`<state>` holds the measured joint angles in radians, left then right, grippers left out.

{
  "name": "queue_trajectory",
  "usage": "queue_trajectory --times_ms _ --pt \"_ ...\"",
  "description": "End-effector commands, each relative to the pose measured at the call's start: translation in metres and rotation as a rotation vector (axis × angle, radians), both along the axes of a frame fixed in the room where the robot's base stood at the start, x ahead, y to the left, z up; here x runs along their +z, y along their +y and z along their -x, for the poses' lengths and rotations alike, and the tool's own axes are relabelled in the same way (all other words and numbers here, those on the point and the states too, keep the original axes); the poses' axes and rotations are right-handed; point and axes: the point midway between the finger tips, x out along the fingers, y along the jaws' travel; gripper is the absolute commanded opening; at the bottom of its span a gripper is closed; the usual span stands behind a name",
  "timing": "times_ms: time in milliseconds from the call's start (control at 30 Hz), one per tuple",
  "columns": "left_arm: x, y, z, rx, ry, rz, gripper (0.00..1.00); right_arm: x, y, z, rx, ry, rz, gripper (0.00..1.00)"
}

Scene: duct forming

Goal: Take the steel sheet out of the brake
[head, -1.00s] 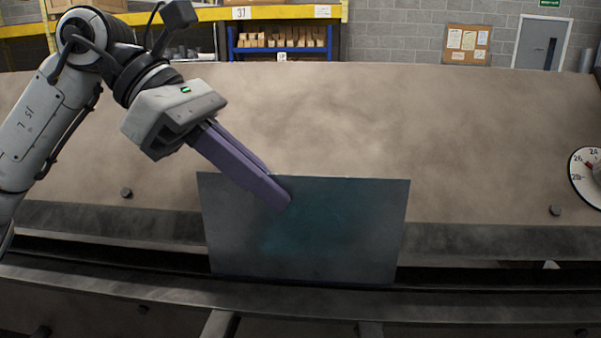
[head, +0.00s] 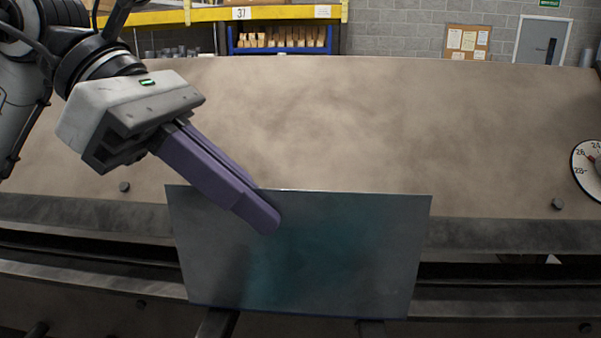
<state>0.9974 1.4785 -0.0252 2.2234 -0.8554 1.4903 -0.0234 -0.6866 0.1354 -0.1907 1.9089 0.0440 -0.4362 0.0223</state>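The steel sheet (head: 345,250) is a flat, dark blue-grey rectangle, standing nearly upright with its face toward me. It is in front of the brake (head: 400,120), and its lower edge shows in front of the brake's dark front rail. My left gripper (head: 262,215) comes in from the upper left with its long purple fingers over the sheet's top edge. The fingers are close together with the sheet's edge between them. The far finger is mostly hidden behind the sheet. My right gripper is not in view.
A round dial (head: 590,168) is at the right edge. Two dark support arms (head: 216,323) stick out below the sheet. Blue shelving (head: 280,40) with small boxes, a yellow rack beam (head: 170,17) and a notice board (head: 467,42) are far behind. The space right of the sheet is clear.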

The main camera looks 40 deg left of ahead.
Motion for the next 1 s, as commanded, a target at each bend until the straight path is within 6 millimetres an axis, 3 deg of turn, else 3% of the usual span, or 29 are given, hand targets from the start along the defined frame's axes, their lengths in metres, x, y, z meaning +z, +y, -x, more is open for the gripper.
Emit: queue_trajectory --times_ms 433,933,1000 --pt "0.001 -0.027 0.043 0.000 -0.004 0.001 0.00 -0.001 0.000 0.000 0.000 -0.001 0.000 0.44" --pt "-0.001 -0.029 0.047 0.001 -0.002 0.002 0.00 -0.003 0.000 -0.001 0.000 -0.001 0.000 0.44" --pt "0.000 -0.029 0.047 0.001 -0.002 0.001 0.14 -0.002 0.000 -0.001 0.000 -0.001 0.000 0.44"
